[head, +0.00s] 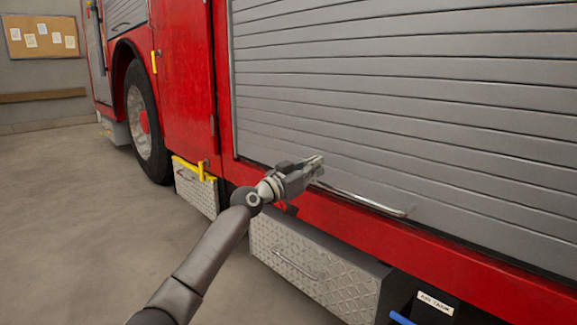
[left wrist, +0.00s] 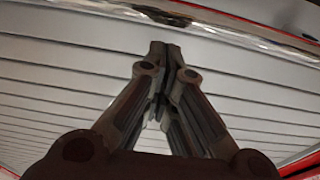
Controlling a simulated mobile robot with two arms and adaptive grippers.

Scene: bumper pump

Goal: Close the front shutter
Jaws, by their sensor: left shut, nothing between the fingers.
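The front shutter (head: 400,95) is a grey slatted roller shutter on the side of the red fire truck. Its slats fill the opening down to about the red sill. A silver handle bar (head: 365,199) runs along its lower edge. My left gripper (head: 318,166) is shut and empty, just above the bar's left end; whether it touches the bar or slats is unclear. In the left wrist view the shut fingers (left wrist: 165,50) point over the slats (left wrist: 70,75), with a shiny bar (left wrist: 230,25) across the top. My right gripper is out of view.
A diamond-plate step box (head: 310,265) juts out below the sill. Left of it are a smaller plated step (head: 196,192) with a yellow handle (head: 192,168), and the front wheel (head: 145,125). The grey floor (head: 80,220) on the left is clear.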

